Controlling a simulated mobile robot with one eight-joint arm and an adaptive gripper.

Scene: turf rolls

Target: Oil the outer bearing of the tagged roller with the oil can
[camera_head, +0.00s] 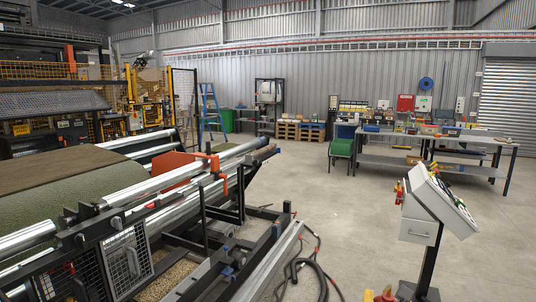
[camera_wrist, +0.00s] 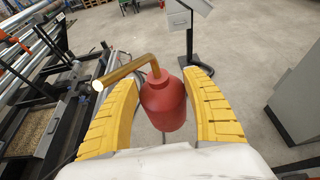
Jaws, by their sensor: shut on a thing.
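In the wrist view, my gripper (camera_wrist: 153,78) has its yellow fingers shut around a red oil can (camera_wrist: 165,105). The can's brass spout (camera_wrist: 125,70) points to the left. In the head view, red and yellow shapes at the bottom edge look like the can (camera_head: 386,296) and a finger, mostly cut off. Several metal rollers (camera_head: 165,182) lie on the black machine frame at the left, apart from the can. Orange brackets (camera_head: 214,162) stand near their far ends. I cannot tell which roller bears the tag, and its outer bearing is not clear.
A slanted control console (camera_head: 440,205) stands on a post at the right. Black hoses (camera_head: 315,265) lie on the floor beside the machine frame. A workbench (camera_head: 430,160) stands at the back right. Open concrete floor (camera_head: 350,215) lies between machine and console.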

